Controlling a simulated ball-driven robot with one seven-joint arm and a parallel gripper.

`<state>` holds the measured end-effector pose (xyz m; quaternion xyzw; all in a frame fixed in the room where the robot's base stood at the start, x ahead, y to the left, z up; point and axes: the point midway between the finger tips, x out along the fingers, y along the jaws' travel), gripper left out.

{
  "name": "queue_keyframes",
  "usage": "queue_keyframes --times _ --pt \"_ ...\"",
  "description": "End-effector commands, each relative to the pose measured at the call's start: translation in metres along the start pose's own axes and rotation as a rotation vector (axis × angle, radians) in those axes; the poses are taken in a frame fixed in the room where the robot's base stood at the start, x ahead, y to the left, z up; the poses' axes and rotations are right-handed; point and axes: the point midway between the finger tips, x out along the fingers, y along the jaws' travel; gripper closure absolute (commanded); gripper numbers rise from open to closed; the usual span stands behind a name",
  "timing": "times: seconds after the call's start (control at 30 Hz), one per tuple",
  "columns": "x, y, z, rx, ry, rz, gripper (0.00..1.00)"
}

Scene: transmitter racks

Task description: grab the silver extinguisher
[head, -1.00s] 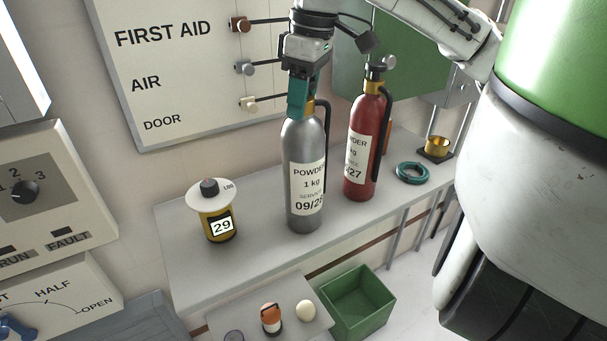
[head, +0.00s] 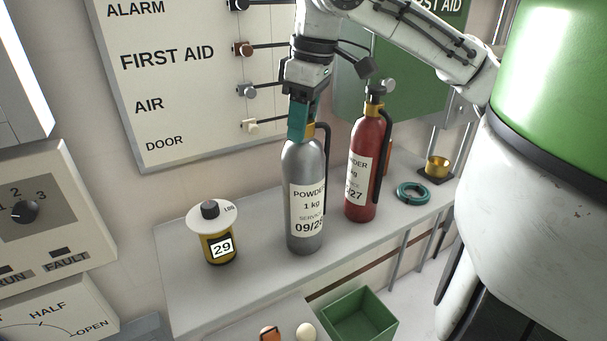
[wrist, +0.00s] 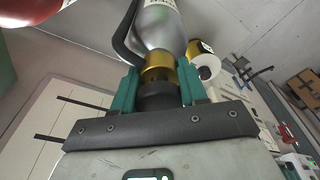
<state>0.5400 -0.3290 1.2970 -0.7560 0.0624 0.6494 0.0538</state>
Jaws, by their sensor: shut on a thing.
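The silver extinguisher (head: 304,178) stands upright on the grey shelf in the head view, with a white label reading "POWDER 1 kg" and a black hose on its right side. My gripper (head: 300,130) comes down from above and is shut on its neck. In the wrist view the teal fingers of my gripper (wrist: 158,88) sit on both sides of the gold collar, and the silver body of the extinguisher (wrist: 160,25) shows beyond it. The extinguisher's valve top is mostly hidden by my fingers. Whether its base touches the shelf is hard to tell; it appears to rest there.
A red extinguisher (head: 366,165) stands close on the right. A teal ring (head: 412,193) and a brass cup (head: 437,168) lie further right. A green bin (head: 357,318) is below.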

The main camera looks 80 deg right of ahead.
Motion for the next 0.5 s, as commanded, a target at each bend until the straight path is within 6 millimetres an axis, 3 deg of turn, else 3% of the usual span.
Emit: queue_keyframes --times 0.27,0.5 --pt "-0.011 0.001 -0.002 0.001 0.005 0.003 1.00" --pt "-0.033 0.000 -0.006 0.000 0.005 0.004 1.00"
